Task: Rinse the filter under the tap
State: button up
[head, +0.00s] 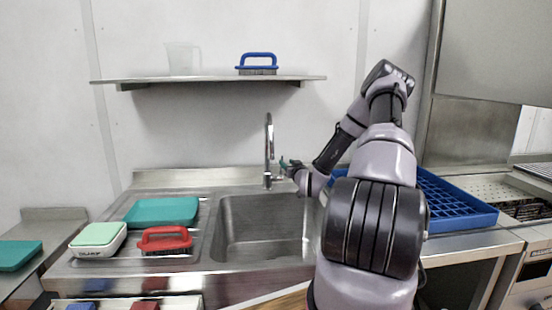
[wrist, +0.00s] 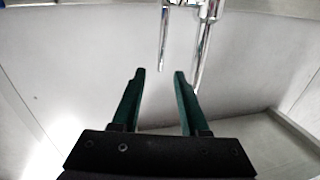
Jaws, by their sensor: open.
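The chrome tap (head: 269,145) stands at the back of the steel sink (head: 262,215). My gripper (head: 286,163) is just right of the tap in the head view. In the wrist view my gripper (wrist: 158,73) has its two green fingers apart with nothing between them. The tap's spout end and upright (wrist: 207,45) show beyond the fingertips there, and I see no clear contact. I cannot make out a filter in either view. My arm hides the right side of the sink.
On the drainboard are a teal board (head: 162,211), a white box with a pale green lid (head: 98,236) and a red brush (head: 165,239). A blue rack (head: 455,205) is at right, partly behind my arm. A shelf (head: 210,80) holds a clear jug (head: 183,58) and blue brush (head: 258,62).

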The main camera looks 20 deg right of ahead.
aim_at(282, 158)
jog(key=w, duration=1)
jog(key=shift+d, duration=0.4)
grip_shut()
dwell(0.8)
